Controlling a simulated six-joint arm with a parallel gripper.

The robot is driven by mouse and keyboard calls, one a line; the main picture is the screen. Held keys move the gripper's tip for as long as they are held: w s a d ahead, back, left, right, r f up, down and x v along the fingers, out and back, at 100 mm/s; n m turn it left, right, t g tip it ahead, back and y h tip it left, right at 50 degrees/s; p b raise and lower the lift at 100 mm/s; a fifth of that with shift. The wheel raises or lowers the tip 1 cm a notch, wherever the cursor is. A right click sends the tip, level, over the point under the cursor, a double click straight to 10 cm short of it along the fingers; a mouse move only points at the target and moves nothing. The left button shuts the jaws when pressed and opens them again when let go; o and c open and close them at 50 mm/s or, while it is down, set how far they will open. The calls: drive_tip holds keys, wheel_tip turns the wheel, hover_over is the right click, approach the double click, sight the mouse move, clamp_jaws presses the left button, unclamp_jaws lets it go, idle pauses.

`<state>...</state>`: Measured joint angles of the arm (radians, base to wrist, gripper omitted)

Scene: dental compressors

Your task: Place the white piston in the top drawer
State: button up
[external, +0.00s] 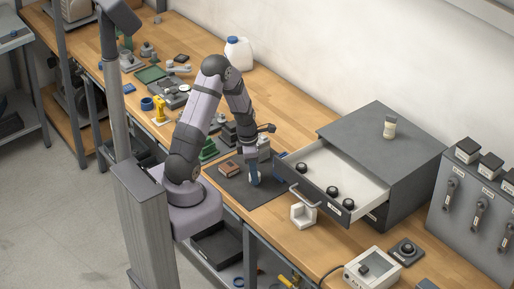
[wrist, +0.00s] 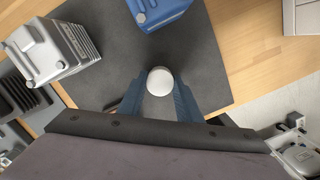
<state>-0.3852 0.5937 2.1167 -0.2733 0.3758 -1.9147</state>
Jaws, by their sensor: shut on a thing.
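The white piston (wrist: 160,82) shows in the wrist view as a round white top between my blue fingertips. My gripper (external: 254,176) is shut on it, low over the dark grey mat (external: 234,184). I cannot tell whether the piston touches the mat. In the external view the fingers mostly hide it. The top drawer (external: 320,200) of the grey cabinet (external: 385,145) is pulled out to the right of my gripper. Its light interior holds three black round parts (external: 332,192), with free floor behind them.
A blue block-like part (wrist: 160,12) and a grey ribbed part (wrist: 52,52) stand on the mat close to my fingers. A white angled block (external: 303,214) sits below the drawer handle.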

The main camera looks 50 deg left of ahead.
wheel_tip(320, 180, up, 31)
drive_tip(key=b, duration=0.1)
drive_tip(key=m, duration=0.4)
hover_over(317, 183)
wheel_tip(317, 183, down, 5)
drive_tip(key=shift+s+a+f+p, duration=0.1)
drive_tip(key=shift+f+p, duration=0.15)
drive_tip(key=shift+f, duration=1.55)
drive_tip(key=shift+w+a+f+p, duration=0.1)
drive_tip(key=shift+f+p, duration=0.2)
drive_tip(key=shift+f, duration=1.5)
drive_tip(key=shift+s+a+f+p, duration=0.1)
drive_tip(key=shift+f+p, duration=0.15)
drive_tip(key=shift+f, duration=1.55)
drive_tip(key=shift+f, duration=0.15)
drive_tip(key=o, duration=1.2)
drive_tip(key=shift+c, duration=0.2)
